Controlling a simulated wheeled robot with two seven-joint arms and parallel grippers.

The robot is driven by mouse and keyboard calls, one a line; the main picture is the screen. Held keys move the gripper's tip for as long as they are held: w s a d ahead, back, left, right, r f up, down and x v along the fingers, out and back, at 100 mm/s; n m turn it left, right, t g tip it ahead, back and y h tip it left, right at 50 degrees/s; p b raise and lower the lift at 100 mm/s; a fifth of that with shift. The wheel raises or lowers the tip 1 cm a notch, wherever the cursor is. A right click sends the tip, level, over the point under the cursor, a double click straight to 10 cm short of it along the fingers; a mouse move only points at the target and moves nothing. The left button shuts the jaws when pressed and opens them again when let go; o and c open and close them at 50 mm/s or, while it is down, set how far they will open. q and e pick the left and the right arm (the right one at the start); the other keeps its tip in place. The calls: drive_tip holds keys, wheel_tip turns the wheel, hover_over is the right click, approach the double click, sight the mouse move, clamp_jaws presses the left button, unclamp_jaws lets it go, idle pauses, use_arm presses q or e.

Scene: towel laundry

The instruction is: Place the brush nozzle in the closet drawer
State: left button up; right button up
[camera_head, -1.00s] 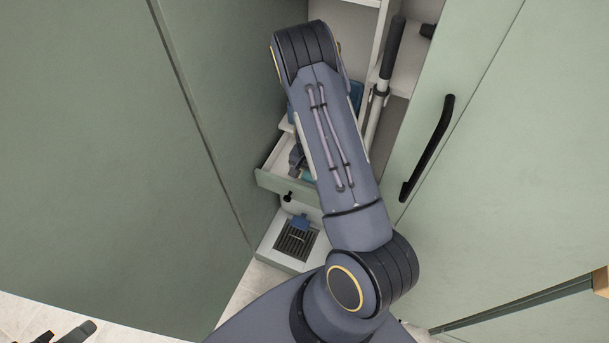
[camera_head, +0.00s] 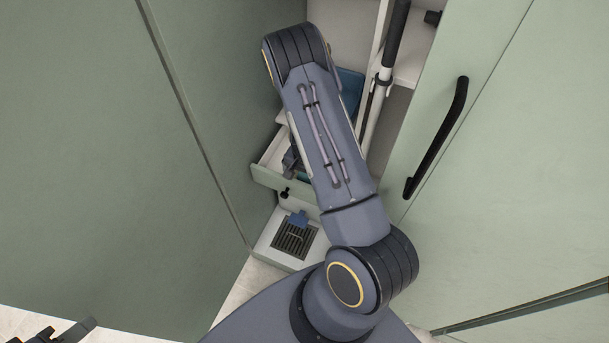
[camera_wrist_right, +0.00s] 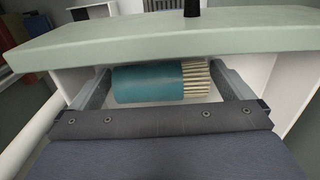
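The closet drawer (camera_head: 273,178) is pulled out, with a pale green front and a dark knob. In the right wrist view its green front (camera_wrist_right: 190,35) runs across the top. A teal cylinder with pale bristle-like sticks at one end, which looks like the brush nozzle (camera_wrist_right: 150,84), lies in the drawer. My right gripper (camera_wrist_right: 160,72) reaches into the drawer with its fingers wide apart, one at each end of the cylinder. In the head view my right arm hides most of the drawer's inside. My left gripper (camera_head: 62,331) shows only partly at the bottom left corner.
Green closet doors stand on both sides, the right one with a black handle (camera_head: 436,138). A pole with a dark grip (camera_head: 380,110) stands upright in the closet. Below the drawer is a white base with a dark grille (camera_head: 294,238) and a blue piece (camera_head: 298,219).

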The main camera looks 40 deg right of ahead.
sight(305, 176)
drive_tip(key=shift+r, duration=0.5)
wheel_tip(305, 176, up, 11)
drive_tip(key=p, duration=0.2)
drive_tip(key=shift+r, duration=0.15)
